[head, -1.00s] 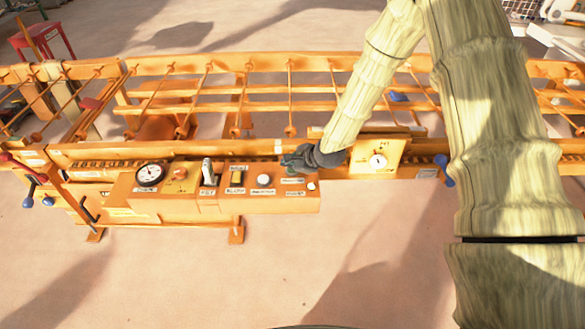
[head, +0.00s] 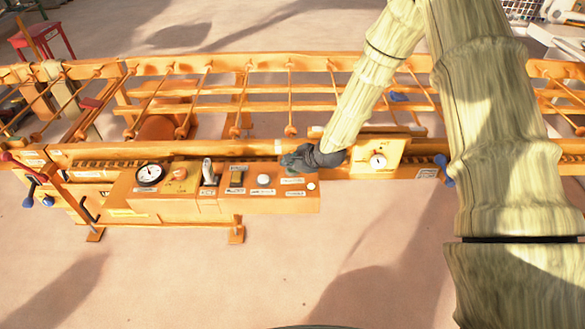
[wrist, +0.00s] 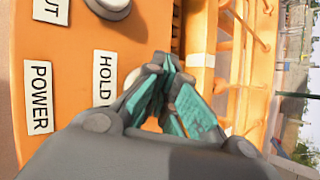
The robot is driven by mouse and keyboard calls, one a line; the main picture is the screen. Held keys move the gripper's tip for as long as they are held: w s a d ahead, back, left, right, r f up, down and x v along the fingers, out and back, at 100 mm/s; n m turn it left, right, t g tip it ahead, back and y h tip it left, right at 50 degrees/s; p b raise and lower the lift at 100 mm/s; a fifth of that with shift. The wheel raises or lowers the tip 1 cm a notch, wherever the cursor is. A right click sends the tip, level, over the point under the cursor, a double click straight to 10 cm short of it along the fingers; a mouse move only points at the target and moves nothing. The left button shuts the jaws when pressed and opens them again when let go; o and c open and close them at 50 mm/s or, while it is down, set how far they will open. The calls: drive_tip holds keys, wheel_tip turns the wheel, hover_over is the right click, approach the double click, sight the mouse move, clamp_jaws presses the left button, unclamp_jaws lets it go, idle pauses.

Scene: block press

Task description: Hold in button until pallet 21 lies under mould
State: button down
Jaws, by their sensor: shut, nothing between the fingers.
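My gripper (head: 290,160) is shut and empty over the right part of the orange control box. In the wrist view its teal fingertips (wrist: 168,66) meet beside the HOLD label (wrist: 103,77). A pale round button (wrist: 132,78) is partly hidden behind the fingers there. I cannot tell whether the fingers touch or press it. The POWER label (wrist: 38,97) lies on the nearer part of the panel. I cannot make out a pallet numbered 21 or the mould in either view.
The panel carries a black-rimmed dial (head: 150,174), an upright lever (head: 208,173) and a white round knob (head: 263,180). A yellow gauge box (head: 378,160) stands right of my gripper. The orange rail frame (head: 290,64) runs behind. The floor in front is clear.

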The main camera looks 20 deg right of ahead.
sight(290, 171)
drive_tip(key=shift+r, duration=0.1)
drive_tip(key=shift+r+p, duration=0.85)
drive_tip(key=shift+r, duration=0.1)
wheel_tip(290, 171, up, 5)
drive_tip(key=p, duration=0.3)
drive_tip(key=shift+p, duration=0.3)
drive_tip(key=shift+f, duration=0.2)
idle(1.1)
